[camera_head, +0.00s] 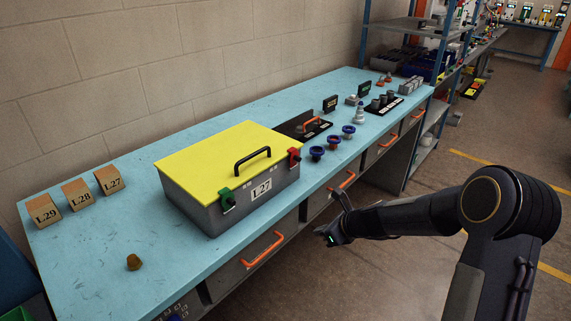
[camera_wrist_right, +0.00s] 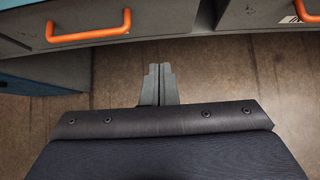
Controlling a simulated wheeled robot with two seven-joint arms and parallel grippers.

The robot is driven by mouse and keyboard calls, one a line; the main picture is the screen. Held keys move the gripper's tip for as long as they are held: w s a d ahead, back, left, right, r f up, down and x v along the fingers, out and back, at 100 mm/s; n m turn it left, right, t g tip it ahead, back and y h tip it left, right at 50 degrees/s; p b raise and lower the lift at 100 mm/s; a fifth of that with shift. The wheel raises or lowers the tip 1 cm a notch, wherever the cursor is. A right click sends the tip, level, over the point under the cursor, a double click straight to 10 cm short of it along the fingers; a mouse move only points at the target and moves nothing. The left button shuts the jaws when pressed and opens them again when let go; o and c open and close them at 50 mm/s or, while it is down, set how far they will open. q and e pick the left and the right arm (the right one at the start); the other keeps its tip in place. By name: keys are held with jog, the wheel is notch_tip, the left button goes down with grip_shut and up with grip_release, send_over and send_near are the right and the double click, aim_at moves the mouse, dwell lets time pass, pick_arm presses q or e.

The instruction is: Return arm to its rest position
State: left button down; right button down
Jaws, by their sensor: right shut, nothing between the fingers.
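My right arm (camera_head: 410,217) comes in from the right in the head view and reaches left, in front of the blue workbench. My right gripper (camera_head: 340,205) is at the bench's front side, close to the drawer fronts and apart from the bench things. In the right wrist view the right gripper (camera_wrist_right: 158,85) shows its two fingers together over the brown floor, with nothing between them. My left gripper is not in the head view.
Floor at right is open.

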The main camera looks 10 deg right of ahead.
jog(key=s+r+n, duration=1.3)
jog(key=s+r, duration=0.2)
jog(key=s, duration=0.1)
jog(key=s+d+f+n+g+h, duration=0.1)
jog(key=s+d+n+h, duration=0.1)
jog(key=s+n, duration=1.1)
jog(key=s, duration=0.5)
jog(key=shift+s+f, duration=0.25)
jog(key=shift+f, duration=0.05)
jog(key=shift+d, duration=0.1)
